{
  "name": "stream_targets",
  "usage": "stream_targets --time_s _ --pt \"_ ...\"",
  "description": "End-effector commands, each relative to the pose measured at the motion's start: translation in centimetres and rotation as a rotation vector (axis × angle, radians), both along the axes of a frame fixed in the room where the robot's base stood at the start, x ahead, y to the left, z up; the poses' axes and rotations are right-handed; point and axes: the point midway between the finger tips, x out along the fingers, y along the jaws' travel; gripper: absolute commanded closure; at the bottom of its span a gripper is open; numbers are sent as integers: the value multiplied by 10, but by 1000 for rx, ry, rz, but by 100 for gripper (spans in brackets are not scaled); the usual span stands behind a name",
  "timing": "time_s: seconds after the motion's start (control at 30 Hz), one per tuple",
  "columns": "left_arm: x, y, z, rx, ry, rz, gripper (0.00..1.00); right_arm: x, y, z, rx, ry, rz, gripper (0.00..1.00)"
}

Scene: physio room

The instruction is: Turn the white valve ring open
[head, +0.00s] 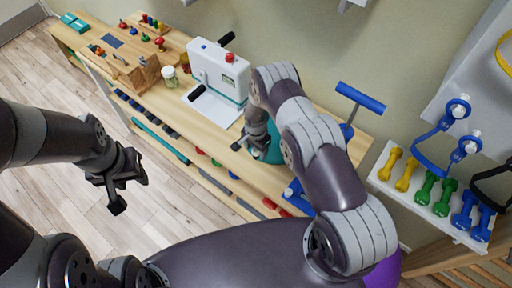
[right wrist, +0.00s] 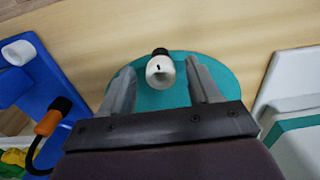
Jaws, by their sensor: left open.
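The white valve ring (right wrist: 160,71) shows in the right wrist view, with a small dark mark on its face and a black part behind it. It sits over a round teal base (right wrist: 228,84) on the wooden bench; the base also shows in the head view (head: 273,151). My right gripper (right wrist: 160,68) is open, with one finger on each side of the ring and a visible gap at both sides. In the head view my right gripper (head: 253,131) is over the base, and the ring is hidden. My left gripper (head: 126,188) is open and empty above the floor.
A white device (head: 218,75) with a red knob stands left of the base on the bench (head: 185,122). A blue T-handled device (head: 358,98) stands to the right. A shelf (head: 425,208) of coloured dumbbells is further right. Open floor lies at left.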

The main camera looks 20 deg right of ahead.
Motion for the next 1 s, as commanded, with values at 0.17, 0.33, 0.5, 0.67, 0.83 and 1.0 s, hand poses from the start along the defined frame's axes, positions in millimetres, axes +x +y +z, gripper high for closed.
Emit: stream_targets --time_s 0.17,0.33,0.5,0.67,0.83,1.0 --pt "0 0 0 0 0 0 57 0 0 0 0 0 0 94" --pt "0 0 0 0 0 0 57 0 0 0 0 -1 1 94" --pt "0 0 -5 0 0 0 57 0 0 -1 0 0 27 94" --pt "0 0 -17 0 0 0 57 1 0 -3 -1 -1 100 94" --pt "0 0 -33 0 0 0 57 2 0 -4 -1 -3 225 94" --pt "0 0 -47 0 0 0 57 1 0 -4 -2 -2 362 94"
